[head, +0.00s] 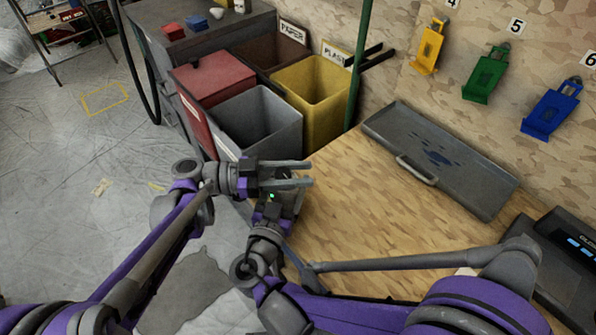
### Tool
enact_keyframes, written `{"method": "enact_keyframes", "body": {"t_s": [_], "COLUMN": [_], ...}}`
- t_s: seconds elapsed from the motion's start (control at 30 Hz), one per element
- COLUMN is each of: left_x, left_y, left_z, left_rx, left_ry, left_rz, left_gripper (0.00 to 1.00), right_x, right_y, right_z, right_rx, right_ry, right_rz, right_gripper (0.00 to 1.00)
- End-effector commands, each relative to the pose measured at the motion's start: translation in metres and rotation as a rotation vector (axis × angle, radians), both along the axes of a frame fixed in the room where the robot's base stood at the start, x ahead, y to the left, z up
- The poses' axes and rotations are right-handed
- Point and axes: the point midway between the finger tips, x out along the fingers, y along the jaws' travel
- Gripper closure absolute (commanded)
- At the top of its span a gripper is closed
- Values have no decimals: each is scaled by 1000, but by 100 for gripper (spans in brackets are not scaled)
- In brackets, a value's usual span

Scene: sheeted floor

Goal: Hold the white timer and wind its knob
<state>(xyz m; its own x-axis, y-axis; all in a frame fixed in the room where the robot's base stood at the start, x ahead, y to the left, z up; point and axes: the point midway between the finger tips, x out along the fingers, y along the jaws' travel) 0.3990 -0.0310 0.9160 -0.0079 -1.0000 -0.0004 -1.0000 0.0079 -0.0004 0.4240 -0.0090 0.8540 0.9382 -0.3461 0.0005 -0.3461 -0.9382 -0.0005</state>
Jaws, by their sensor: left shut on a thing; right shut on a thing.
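The white timer (292,201) is mostly hidden between my two grippers, at the left edge of the wooden bench; only a small pale part shows. My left gripper (308,173) comes in from the left, with its two grey fingers pointing right, and is shut on the timer. My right gripper (284,201) comes up from below, close to the left one, and is also shut on the timer. A small green light shows between the grippers. The knob cannot be made out, nor which finger touches it.
The wooden bench (350,220) has clear room in its middle. A grey tray (480,195) with a handle lies at its back. Yellow (320,112), grey (245,142) and red (215,75) bins stand beyond. A dark device (565,265) sits at right. Coloured holders (487,75) hang on the wall.

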Motion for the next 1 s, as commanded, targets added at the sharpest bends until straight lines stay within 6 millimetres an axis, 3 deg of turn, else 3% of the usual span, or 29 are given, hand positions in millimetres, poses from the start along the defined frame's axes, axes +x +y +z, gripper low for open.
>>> {"method": "enact_keyframes", "body": {"t_s": [0.33,0.7,0.73,0.87,1.0], "left_x": [-8,-10,-10,-10,-10], "left_y": [1,2,2,2,2], "left_z": [0,0,0,0,0], "left_rx": [-1,-1,-1,-1,-1], "left_ry": [-1,0,0,0,0], "left_rz": [-319,-352,-352,-351,-351], "left_gripper": [100,100,54,31,28], "right_x": [0,0,0,0,0], "right_y": [0,0,0,0,0], "right_z": [0,0,0,0,0], "right_rx": [0,0,0,0,0], "right_ry": [0,1,1,0,0], "right_rz": [0,0,0,0,0], "right_gripper": [90,90,90,90,90]}}
